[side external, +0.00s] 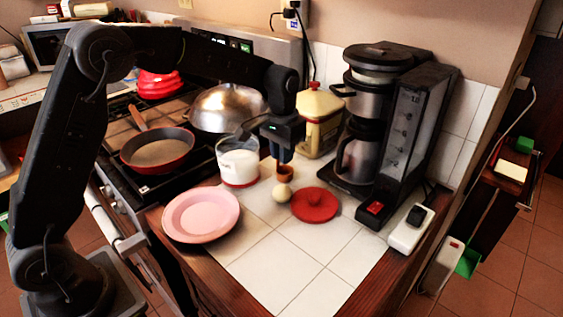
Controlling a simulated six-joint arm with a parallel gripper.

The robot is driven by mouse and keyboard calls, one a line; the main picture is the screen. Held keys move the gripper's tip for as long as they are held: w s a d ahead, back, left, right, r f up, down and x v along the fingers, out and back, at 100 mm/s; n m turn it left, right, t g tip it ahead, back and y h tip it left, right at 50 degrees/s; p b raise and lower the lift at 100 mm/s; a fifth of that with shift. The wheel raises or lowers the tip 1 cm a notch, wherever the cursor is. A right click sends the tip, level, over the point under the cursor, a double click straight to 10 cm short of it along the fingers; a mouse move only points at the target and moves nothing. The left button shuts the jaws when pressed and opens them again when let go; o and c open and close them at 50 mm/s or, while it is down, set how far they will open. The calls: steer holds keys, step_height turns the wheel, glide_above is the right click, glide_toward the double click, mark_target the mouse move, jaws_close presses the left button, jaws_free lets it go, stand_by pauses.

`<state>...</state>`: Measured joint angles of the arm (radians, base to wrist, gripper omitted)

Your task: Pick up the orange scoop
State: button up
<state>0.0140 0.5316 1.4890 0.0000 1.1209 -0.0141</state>
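A small orange scoop (285,172) is on the white tiled counter, between the glass jar and the coffee maker. My gripper (284,157) points down directly above it, with its fingertips at or very near the scoop's top. The fingers partly cover the scoop. From this angle I cannot tell whether they touch it or how far apart they are.
A pale round object (283,193) and a red lid (315,205) lie just in front. A glass jar of white contents (239,167) stands left, a yellow container (318,112) behind, a coffee maker (412,125) right. A pink plate (201,214) is front left. Front tiles are clear.

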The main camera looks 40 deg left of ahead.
steer(key=o, duration=0.6)
steer(key=shift+c, duration=0.2)
steer(key=w+a+r+m, duration=0.2)
steer(key=r+m, duration=0.1)
steer(key=m, duration=0.2)
steer(key=w+a+r+m, duration=0.2)
steer(key=a+r+m, duration=0.1)
steer(key=m, duration=0.3)
steer(key=w+a+r+m, duration=0.2)
steer(key=a+r+m, duration=0.1)
steer(key=r+m, duration=0.2)
steer(key=shift+w, duration=0.3)
steer(key=shift+m, duration=0.9)
steer(key=f, duration=0.7)
steer(key=shift+a+f, duration=0.2)
steer(key=shift+f, duration=0.2)
steer(key=shift+w+d+f, duration=0.1)
steer(key=shift+f, duration=1.25)
steer(key=shift+w+d+f, duration=0.1)
steer(key=shift+f, duration=1.2)
